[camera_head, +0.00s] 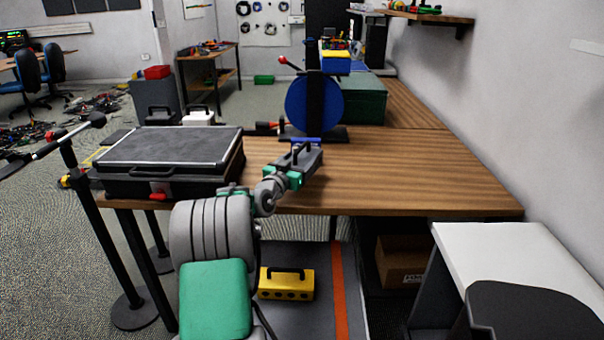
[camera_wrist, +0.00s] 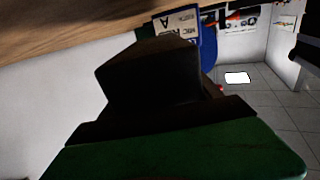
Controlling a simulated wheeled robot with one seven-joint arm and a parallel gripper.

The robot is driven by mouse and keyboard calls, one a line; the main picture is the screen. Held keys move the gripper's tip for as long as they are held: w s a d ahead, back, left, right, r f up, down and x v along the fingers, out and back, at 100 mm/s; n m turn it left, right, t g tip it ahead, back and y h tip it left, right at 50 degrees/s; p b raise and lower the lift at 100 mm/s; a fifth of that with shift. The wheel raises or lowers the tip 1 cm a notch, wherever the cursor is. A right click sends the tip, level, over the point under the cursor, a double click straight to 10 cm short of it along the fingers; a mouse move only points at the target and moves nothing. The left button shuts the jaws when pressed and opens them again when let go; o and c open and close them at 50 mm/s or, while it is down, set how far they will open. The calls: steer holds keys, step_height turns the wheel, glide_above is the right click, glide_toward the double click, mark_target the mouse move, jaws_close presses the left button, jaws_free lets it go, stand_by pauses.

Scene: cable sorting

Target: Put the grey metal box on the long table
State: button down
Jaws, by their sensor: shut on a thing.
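My gripper (camera_head: 299,160) reaches forward over the long wooden table (camera_head: 400,180), near its middle. It is shut on a small grey body with a dark handle-like top, which looks like the grey metal box (camera_head: 314,163). The box is partly hidden by the gripper, and I cannot tell whether it touches the tabletop. In the wrist view a dark shape fills the middle above a green part, and the box's outline is not clear there. The table's wood (camera_wrist: 70,35) shows along the top of the wrist view.
A large black case (camera_head: 170,147) lies on the table's left end. A blue reel (camera_head: 314,104) on a dark stand and a green box (camera_head: 363,100) stand behind my gripper. The table's right part is bare. A yellow box (camera_head: 286,286) sits below the table, with a white table (camera_head: 530,250) at right.

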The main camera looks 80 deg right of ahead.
steer(key=shift+s+d, duration=0.15)
steer(key=shift+d, duration=0.05)
steer(key=f, duration=0.4)
steer(key=shift+s+d, duration=0.2)
steer(key=shift+d, duration=0.05)
steer(key=shift+c, duration=0.7)
jaws_free()
steer(key=shift+f, duration=0.15)
steer(key=shift+a, duration=0.1)
